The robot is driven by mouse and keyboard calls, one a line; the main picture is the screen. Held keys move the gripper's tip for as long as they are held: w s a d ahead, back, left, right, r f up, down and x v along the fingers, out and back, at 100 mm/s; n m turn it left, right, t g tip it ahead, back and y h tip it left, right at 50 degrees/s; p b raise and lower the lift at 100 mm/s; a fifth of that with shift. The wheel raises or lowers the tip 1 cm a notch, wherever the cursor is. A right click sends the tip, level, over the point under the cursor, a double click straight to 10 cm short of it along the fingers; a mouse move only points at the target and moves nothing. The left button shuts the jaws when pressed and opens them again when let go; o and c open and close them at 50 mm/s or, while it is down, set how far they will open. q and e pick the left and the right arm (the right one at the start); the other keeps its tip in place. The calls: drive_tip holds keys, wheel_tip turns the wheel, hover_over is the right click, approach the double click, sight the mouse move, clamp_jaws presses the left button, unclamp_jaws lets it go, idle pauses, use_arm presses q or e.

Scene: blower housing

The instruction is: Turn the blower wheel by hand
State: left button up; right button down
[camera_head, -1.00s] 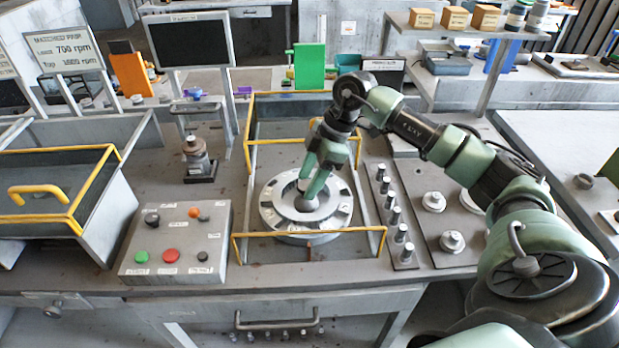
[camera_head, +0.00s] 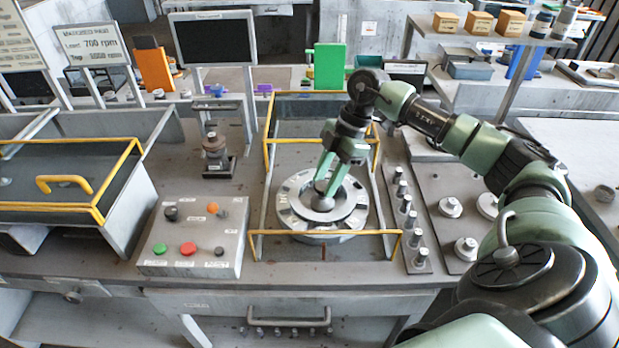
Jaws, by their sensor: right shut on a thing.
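The blower wheel (camera_head: 291,208) is a grey metal disc with slots around its rim. It lies flat inside a yellow-railed guard frame (camera_head: 325,232) on the bench. My right gripper (camera_head: 322,192) reaches down from the upper right to the wheel's middle. Its green fingers are shut on the round knob or hub (camera_head: 322,203) at the wheel's centre. The fingers partly hide the hub and the far side of the wheel. My left gripper is not in view.
A control box (camera_head: 194,238) with green and red buttons and knobs stands left of the guard frame. A row of metal pegs (camera_head: 410,222) stands right of it. A yellow-railed bin (camera_head: 60,190) is at the far left. A black screen (camera_head: 213,42) stands behind.

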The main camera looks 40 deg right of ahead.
drive_tip(key=c, duration=0.9)
unclamp_jaws()
drive_tip(key=shift+r, duration=0.15)
drive_tip(key=shift+d+r, duration=0.2)
drive_tip(key=shift+r, duration=0.1)
drive_tip(key=b+v, duration=0.1)
drive_tip(key=v, duration=0.6)
drive_tip(key=shift+f, duration=0.1)
